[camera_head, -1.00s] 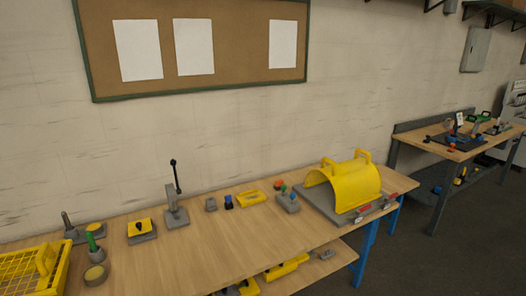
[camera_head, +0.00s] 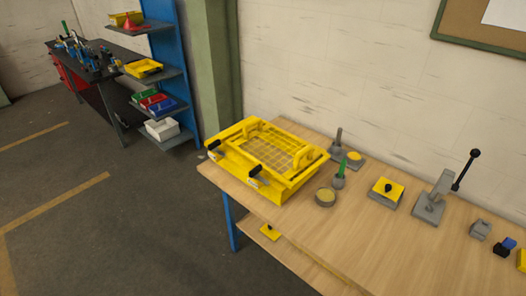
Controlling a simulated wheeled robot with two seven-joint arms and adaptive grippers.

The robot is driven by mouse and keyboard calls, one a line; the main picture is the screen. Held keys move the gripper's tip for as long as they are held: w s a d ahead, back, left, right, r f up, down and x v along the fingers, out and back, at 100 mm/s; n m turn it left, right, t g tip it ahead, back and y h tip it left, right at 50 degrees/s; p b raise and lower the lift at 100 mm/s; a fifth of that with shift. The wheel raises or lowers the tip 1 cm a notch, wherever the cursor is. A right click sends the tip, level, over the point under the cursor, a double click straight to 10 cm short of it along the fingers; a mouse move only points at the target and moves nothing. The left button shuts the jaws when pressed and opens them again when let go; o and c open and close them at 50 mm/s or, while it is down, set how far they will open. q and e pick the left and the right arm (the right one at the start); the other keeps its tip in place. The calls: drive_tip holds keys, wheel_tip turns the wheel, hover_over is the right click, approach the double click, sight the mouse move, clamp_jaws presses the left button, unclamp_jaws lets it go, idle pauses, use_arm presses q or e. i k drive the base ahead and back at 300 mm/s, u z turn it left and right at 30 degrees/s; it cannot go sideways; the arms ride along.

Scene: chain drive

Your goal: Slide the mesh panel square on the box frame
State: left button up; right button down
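The yellow mesh panel (camera_head: 268,147) lies on top of the yellow box frame (camera_head: 279,193) at the left end of the wooden workbench. The panel looks slightly turned against the frame, but I cannot tell exactly how far. Two latches with black grips (camera_head: 254,169) sit on the frame's front side. Neither of my grippers shows in the head view.
A blue shelf rack (camera_head: 177,60) stands behind left. The floor in front is clear.

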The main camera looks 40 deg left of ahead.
sight(288, 159)
drive_tip(key=u, duration=0.95)
drive_tip(key=i, duration=1.1)
drive_tip(key=u, duration=0.6)
